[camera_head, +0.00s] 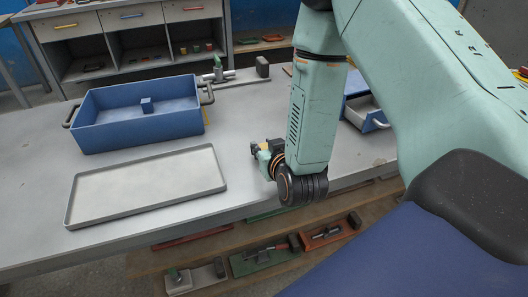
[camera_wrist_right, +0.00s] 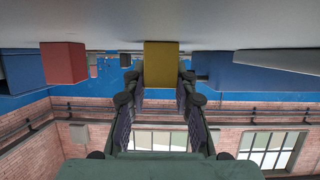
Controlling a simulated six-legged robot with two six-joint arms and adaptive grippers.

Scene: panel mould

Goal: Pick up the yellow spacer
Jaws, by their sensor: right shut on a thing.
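The yellow spacer (camera_wrist_right: 161,64) is a small block between the two fingers of my right gripper (camera_wrist_right: 159,85) in the right wrist view. The fingers are shut on its sides, and its far end sticks out past them. In the head view my right gripper (camera_head: 261,153) is low over the grey table, right of the shallow tray. My arm and wrist hide most of the spacer there. I cannot tell whether the spacer touches the table. My left gripper is not in view.
A grey shallow tray (camera_head: 68,207) lies at the table's front left. A blue drawer box (camera_head: 370,121) is behind my arm. The wrist view shows a red block (camera_wrist_right: 64,63).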

